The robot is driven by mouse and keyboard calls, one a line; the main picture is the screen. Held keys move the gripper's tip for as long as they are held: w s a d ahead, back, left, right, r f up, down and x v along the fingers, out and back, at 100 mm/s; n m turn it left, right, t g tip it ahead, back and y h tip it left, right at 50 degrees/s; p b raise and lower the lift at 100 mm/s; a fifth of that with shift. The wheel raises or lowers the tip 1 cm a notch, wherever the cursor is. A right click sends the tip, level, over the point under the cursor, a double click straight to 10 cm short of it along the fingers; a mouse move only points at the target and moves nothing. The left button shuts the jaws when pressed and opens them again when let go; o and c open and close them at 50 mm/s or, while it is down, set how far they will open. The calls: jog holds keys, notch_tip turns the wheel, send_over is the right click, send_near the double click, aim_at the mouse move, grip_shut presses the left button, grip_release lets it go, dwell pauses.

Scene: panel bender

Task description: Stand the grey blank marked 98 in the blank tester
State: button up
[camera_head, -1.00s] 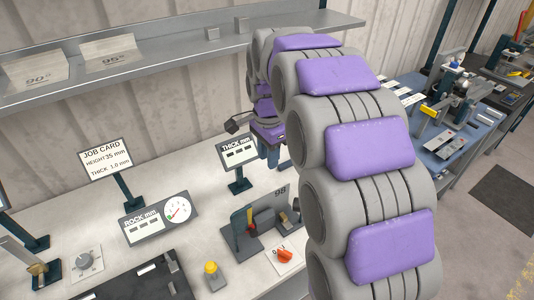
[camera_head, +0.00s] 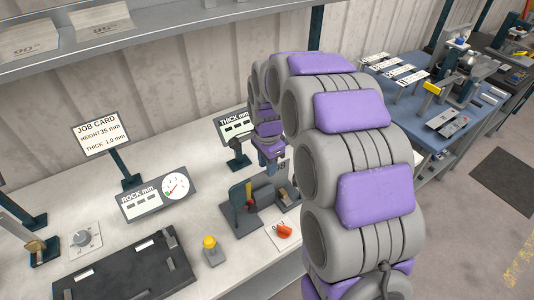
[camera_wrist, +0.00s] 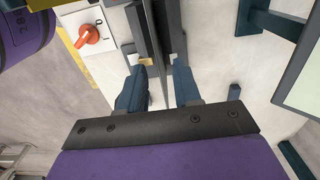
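The blank tester (camera_head: 240,208) is a dark grey fixture with upright blocks on the bench. My gripper (camera_wrist: 159,70) is low over its back side in the wrist view, pointing down, with two blue-grey fingers apart. A thin upright plate (camera_wrist: 158,92), seen edge-on, runs between the fingers with a gap beside it; I take it to be the grey blank.
An orange-red rotary switch (camera_head: 285,231) and a yellow button (camera_head: 210,242) stand near the tester. The THICK display (camera_head: 236,125) is close behind. The ROCK gauge (camera_head: 158,194), job card (camera_head: 102,135) and a black plate (camera_head: 125,268) are to the left. A shelf (camera_head: 180,43) runs above.

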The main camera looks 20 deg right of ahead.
aim_at(268, 183)
notch_tip(268, 183, down, 3)
jog(key=shift+f, duration=0.15)
jog(key=shift+c, duration=0.4)
grip_shut()
jog(key=shift+c, duration=2)
grip_release()
grip_shut()
